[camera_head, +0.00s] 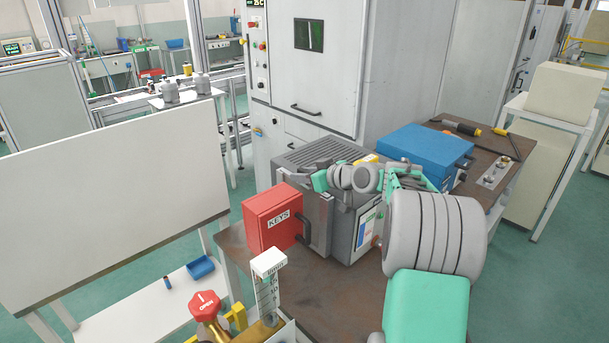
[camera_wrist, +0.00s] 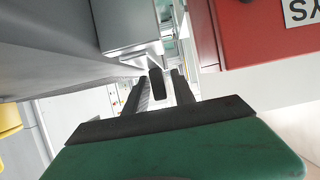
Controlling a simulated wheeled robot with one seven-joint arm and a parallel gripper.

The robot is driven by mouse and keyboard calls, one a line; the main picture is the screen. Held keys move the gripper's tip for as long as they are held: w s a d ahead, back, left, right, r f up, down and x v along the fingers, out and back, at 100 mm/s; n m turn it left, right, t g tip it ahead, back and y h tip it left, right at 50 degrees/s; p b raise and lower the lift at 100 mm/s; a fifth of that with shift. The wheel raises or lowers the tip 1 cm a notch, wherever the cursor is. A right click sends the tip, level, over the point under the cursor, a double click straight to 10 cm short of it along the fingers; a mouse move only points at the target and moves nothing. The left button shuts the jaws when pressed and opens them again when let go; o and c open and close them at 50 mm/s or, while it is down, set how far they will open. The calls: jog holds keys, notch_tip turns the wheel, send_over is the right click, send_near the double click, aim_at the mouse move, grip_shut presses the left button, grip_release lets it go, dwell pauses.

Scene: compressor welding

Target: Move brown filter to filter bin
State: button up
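My gripper (camera_wrist: 160,92) has two dark fingers standing apart, with a small dark rounded piece between them that looks like the brown filter (camera_wrist: 158,84). A thin gap seems to show on its right side, so the contact is not fully clear. In the head view my gripper (camera_head: 291,172) is small, points left, and sits above the grey machine, behind the red box; the filter cannot be made out there. A small blue tray (camera_head: 201,268), possibly the filter bin, stands on the low white shelf at left.
A red KEYS box (camera_head: 272,222) stands close to my gripper; it also shows in the wrist view (camera_wrist: 245,35). The grey machine (camera_head: 345,225) and a blue case (camera_head: 420,155) share the brown table. A white panel (camera_head: 110,200) rises above the shelf.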

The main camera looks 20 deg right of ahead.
grip_shut()
dwell(0.6)
dwell(1.2)
dwell(0.5)
dwell(1.1)
jog(key=shift+r, duration=0.1)
